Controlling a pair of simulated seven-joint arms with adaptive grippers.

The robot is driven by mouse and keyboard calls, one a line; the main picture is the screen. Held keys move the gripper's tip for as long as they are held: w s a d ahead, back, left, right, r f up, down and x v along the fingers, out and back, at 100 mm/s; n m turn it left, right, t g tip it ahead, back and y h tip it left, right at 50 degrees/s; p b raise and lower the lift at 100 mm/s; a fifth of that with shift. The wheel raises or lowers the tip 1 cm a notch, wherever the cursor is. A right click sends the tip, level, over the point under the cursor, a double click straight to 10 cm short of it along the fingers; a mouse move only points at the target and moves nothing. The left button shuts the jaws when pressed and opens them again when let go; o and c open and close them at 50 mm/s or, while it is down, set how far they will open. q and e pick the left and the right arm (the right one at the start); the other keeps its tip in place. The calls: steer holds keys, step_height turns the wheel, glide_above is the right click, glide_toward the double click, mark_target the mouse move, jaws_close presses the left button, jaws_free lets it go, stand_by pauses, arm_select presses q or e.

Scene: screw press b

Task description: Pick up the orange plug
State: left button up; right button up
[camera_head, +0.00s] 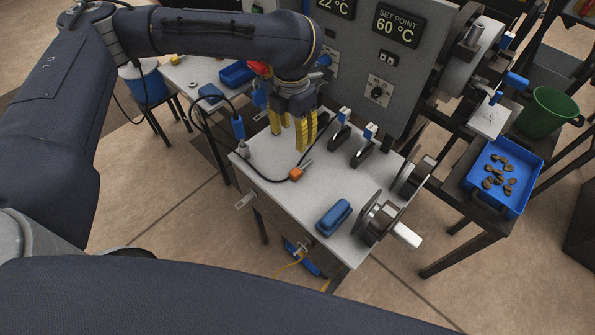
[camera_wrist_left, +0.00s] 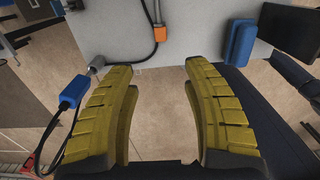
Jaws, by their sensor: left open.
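The orange plug (camera_head: 296,174) lies on the light grey top of the machine table (camera_head: 262,172), at the end of a black cable. It also shows in the left wrist view (camera_wrist_left: 160,34), near the top and ahead of the fingertips. My left gripper (camera_head: 289,142) has yellow fingers pointing down, behind the plug in the head view. In the left wrist view my left gripper (camera_wrist_left: 158,70) is open, with nothing between its fingers. The plug is apart from both fingers. My right gripper is not in view.
A blue connector (camera_head: 238,127) on a cable stands at the table's left edge. A blue block (camera_head: 334,216) lies near the front. Two blue-tipped levers (camera_head: 366,145) and hand wheels (camera_head: 379,222) stand to the right. A control panel (camera_head: 375,70) rises behind.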

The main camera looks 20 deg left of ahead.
arm_select(q)
glide_toward(293, 174)
steer(key=f, duration=0.5)
steer(key=shift+w+f, duration=0.25)
steer(key=shift+w, duration=0.05)
steer(key=shift+s+f, duration=0.15)
steer(key=shift+f, duration=0.8)
steer(key=shift+s+f, duration=0.15)
steer(key=shift+f, duration=1.5)
jaws_close()
